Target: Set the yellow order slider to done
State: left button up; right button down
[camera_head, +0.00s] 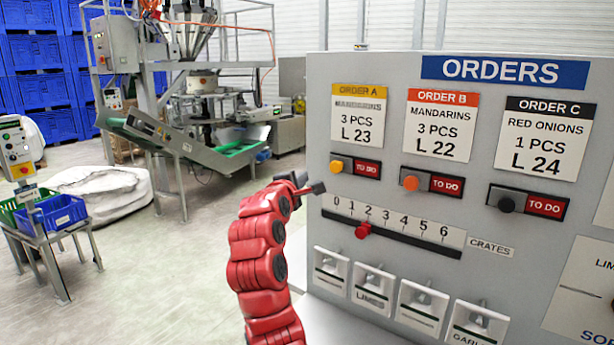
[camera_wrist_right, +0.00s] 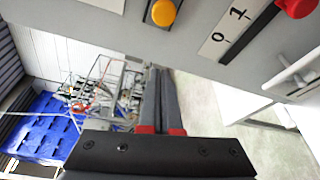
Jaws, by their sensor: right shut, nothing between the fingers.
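The yellow order slider (camera_head: 336,166) is a round yellow-orange knob at the left end of its slot, under the Order A card (camera_head: 358,117). A red TO DO label (camera_head: 367,169) shows to its right. In the right wrist view the yellow knob (camera_wrist_right: 163,13) is at the top, beyond the fingertips. My right gripper (camera_head: 318,188) is shut and empty, just below and left of the yellow knob, apart from it. Its closed fingers (camera_wrist_right: 161,75) point up toward the panel in the right wrist view. My left gripper is not in view.
The orange slider (camera_head: 411,183) and black slider (camera_head: 506,205) sit right of the yellow one, both showing TO DO. Below is the crates scale with a red knob (camera_head: 363,230) near 2. Several white switches (camera_head: 372,288) line the bottom. Open floor lies left of the panel.

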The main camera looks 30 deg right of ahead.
jog(key=w+d+p, duration=0.1)
jog(key=d+p, duration=0.4)
jog(key=d, duration=0.2)
jog(key=shift+w+d+r, duration=0.15)
jog(key=shift+w+r, duration=0.05)
jog(key=shift+w, duration=0.05)
dwell(0.5)
jog(key=p, duration=0.1)
send_near(353, 171)
jog(key=x, duration=0.4)
